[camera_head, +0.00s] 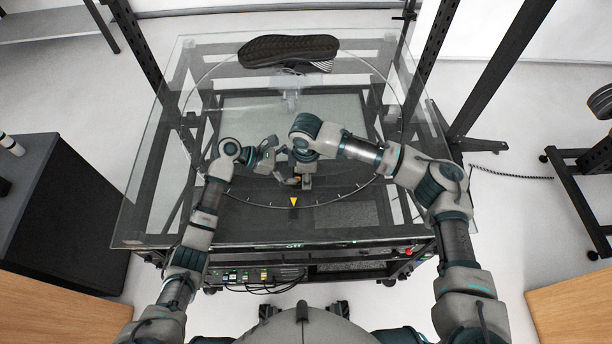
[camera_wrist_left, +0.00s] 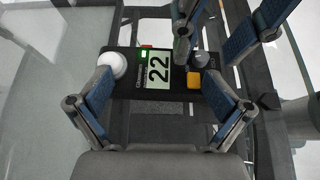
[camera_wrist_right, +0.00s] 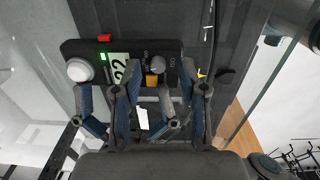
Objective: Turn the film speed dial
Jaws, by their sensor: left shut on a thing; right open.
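A small dark control box (camera_wrist_left: 150,82) carries a display reading 22, a white round knob and a yellow button. The grey film speed dial (camera_wrist_left: 203,59) sits at one end of it, beside an ISO label in the right wrist view (camera_wrist_right: 157,64). My left gripper (camera_wrist_left: 163,82) is shut on the box across its length; it also shows in the head view (camera_head: 284,177). My right gripper (camera_wrist_right: 161,92) is open, with its fingers either side of the dial. Whether they touch it I cannot tell. In the head view the arms hide most of the box.
A glass-topped turntable (camera_head: 150,205) lies under both arms. A black-soled shoe (camera_head: 288,49) rests at its far edge. Dark frame posts (camera_head: 475,85) rise behind on the right. A dark cabinet (camera_head: 70,215) stands at the left. The glass left of the grippers is clear.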

